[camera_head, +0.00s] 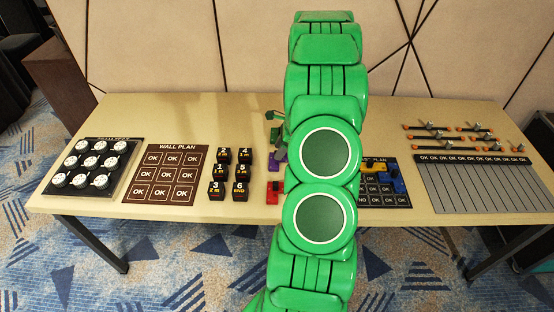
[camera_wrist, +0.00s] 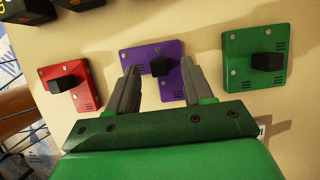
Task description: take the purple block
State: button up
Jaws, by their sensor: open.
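The purple block (camera_wrist: 168,83) lies on the table in the wrist view, a flat plate with a black knob (camera_wrist: 160,66) on its face. My gripper (camera_wrist: 158,75) is open, its two grey fingers pointing at the purple block, one on each side of the knob in the picture. I cannot tell whether the fingers touch the block. In the head view a bit of the purple block (camera_head: 273,163) shows left of my green arm, which hides much of the middle of the table.
A red block (camera_wrist: 67,87) lies left of the purple one and a green block (camera_wrist: 255,58) right of it. Black numbered blocks (camera_head: 218,187), a brown wall plan board (camera_head: 164,175) and a tray of round white-topped pieces (camera_head: 92,165) stand further left. A grey striped board (camera_head: 480,185) lies at right.

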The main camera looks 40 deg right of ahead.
jog(key=shift+w+a+f, duration=0.15)
jog(key=shift+f, duration=0.4)
grip_shut()
jog(key=shift+r, duration=0.15)
